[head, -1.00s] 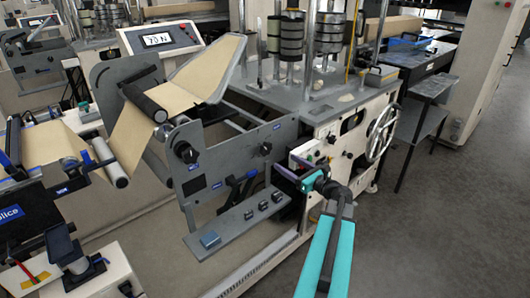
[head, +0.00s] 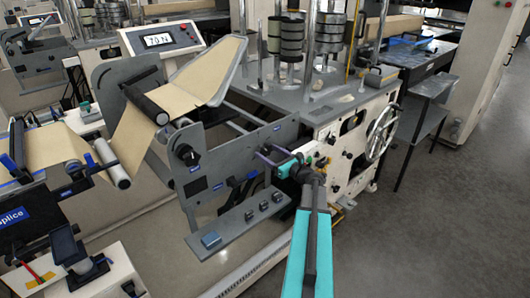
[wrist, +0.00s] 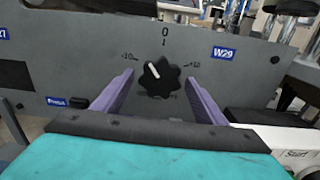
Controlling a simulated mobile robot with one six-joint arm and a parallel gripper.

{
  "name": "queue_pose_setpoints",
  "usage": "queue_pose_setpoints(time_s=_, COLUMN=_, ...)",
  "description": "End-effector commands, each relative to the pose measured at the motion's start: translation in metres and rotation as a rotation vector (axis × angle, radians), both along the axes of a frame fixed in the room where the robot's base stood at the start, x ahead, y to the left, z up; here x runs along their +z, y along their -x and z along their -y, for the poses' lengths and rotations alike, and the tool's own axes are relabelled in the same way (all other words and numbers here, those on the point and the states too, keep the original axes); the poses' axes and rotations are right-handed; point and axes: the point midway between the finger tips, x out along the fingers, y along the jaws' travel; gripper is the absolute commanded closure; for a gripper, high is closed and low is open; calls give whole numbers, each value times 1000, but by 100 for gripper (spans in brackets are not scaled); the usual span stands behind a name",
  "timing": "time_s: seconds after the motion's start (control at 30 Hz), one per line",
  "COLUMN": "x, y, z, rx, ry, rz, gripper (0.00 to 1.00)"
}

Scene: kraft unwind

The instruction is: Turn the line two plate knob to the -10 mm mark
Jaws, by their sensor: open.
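A black lobed knob (wrist: 159,79) sits on a grey plate (wrist: 60,70) in the wrist view. Its white pointer line tilts to the upper left. A 0 mark is above the knob, a 10 mark at its upper left and another 10 mark at its right. A blue W29 label (wrist: 223,54) is at the upper right. My gripper (wrist: 158,80) has purple fingers spread to the left and right of the knob, apart from it. In the head view my gripper (head: 270,153) is at the plate's right part and covers the knob there.
Another black knob (head: 187,153) sits farther left on the plate. A shelf with small boxes (head: 239,222) juts out below. A handwheel (head: 381,132) is on the white cabinet at the right. Open floor (head: 440,220) lies at the right.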

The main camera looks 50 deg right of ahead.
Motion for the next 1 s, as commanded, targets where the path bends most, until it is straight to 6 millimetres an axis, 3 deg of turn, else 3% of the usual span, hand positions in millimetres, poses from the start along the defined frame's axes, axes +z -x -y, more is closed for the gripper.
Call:
queue_pose_setpoints(time_s=0.2, x=0, y=-15, z=1, rx=1, ry=0, rz=0, gripper=34)
queue_pose_setpoints(time_s=0.57, x=0, y=-17, z=1, rx=0, ry=-1, rz=0, gripper=34)
queue_pose_setpoints(time_s=0.8, x=0, y=-16, z=2, rx=-1, ry=-1, rz=0, gripper=75)
queue_pose_setpoints(time_s=0.83, x=2, y=-11, z=-25, rx=1, ry=-2, rz=-1, gripper=75)
queue_pose_setpoints(time_s=0.9, x=0, y=-16, z=-7, rx=2, ry=-1, rz=0, gripper=75)
queue_pose_setpoints(time_s=1.0, x=-1, y=-18, z=-4, rx=6, ry=4, rz=-1, gripper=75)
